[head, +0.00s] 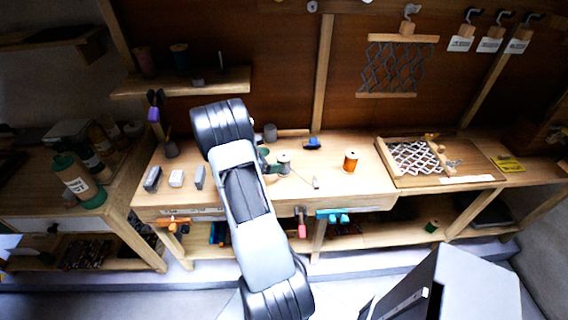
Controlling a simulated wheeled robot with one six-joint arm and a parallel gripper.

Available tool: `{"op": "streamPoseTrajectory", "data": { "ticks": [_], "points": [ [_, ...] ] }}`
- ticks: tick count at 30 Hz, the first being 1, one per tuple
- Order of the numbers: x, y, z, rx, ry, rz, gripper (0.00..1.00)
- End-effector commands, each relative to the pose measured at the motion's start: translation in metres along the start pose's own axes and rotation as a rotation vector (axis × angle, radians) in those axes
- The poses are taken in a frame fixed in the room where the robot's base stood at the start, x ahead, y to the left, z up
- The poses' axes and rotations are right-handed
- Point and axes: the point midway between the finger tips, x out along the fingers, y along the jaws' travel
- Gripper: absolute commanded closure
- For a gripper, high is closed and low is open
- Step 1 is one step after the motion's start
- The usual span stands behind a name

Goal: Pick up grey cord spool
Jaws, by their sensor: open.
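A small spool with grey winding, which looks like the grey cord spool (284,162), stands on the wooden workbench (335,180), just right of my arm. A dark green object (265,158) is close to its left side, partly covered by my arm; I cannot tell what it is. My arm reaches up across the left part of the bench. My gripper cannot be made out; the arm links appear to hide it.
An orange spool (351,161) stands to the right, with a small blue-black tool (312,143) behind. A grey cylinder (270,132) stands near the back. Grey blocks (176,178) lie left of my arm. A framed wire mesh (415,158) lies on the right.

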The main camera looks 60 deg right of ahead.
Motion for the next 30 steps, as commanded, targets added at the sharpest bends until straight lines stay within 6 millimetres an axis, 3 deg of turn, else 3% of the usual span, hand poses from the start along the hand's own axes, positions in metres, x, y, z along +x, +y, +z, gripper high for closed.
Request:
{"op": "streamPoseTrajectory", "data": {
  "ticks": [8, 18, 27, 30],
  "points": [
    [0.017, -0.001, 0.001, -0.001, 0.000, -0.002, 0.12],
    [0.057, -0.001, 0.000, 0.001, 0.001, -0.001, 0.12],
    [0.062, -0.001, -0.001, 0.001, 0.001, 0.001, 0.12],
    [0.061, -0.001, -0.001, 0.001, 0.001, 0.001, 0.20]
  ]
}}
